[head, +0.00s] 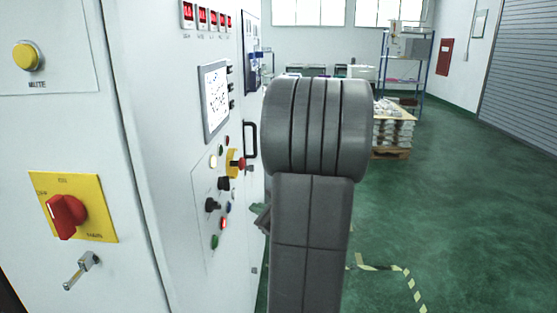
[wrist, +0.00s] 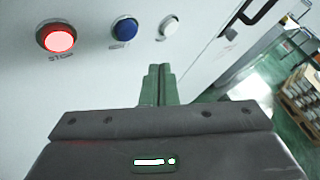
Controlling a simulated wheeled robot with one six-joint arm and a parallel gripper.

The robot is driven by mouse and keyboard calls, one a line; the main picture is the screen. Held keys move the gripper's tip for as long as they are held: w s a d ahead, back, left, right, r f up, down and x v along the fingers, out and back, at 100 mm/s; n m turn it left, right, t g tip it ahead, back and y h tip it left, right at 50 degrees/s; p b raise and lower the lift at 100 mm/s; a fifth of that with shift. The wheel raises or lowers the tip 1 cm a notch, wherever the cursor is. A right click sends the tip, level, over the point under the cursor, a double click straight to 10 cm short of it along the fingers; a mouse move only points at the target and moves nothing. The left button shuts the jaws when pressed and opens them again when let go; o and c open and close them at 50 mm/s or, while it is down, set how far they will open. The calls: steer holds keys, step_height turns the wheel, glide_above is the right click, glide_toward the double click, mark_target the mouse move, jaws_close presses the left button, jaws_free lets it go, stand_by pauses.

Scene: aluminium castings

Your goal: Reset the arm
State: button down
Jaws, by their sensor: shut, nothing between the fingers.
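My arm stands upright in the middle of the head view and hides part of the control cabinet and floor behind it. My gripper (wrist: 159,72) shows in the wrist view as two greenish fingers close together, shut and empty. It points toward the white cabinet face (wrist: 95,80), below and between the blue button (wrist: 125,28) and the white button (wrist: 168,26). A lit red button (wrist: 58,38) marked STOP is to its upper left. I cannot tell the exact gap to the panel. In the head view the gripper is mostly hidden behind my arm.
The cabinet (head: 145,120) fills the left, with a red rotary switch (head: 66,215), a screen (head: 215,100) and a black handle (head: 250,140). A loaded pallet (head: 391,152) and a shelf rack (head: 408,60) stand behind. Green floor (head: 460,200) is clear at right.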

steer(key=shift+d+p, duration=0.65)
steer(key=shift+d, duration=1.85)
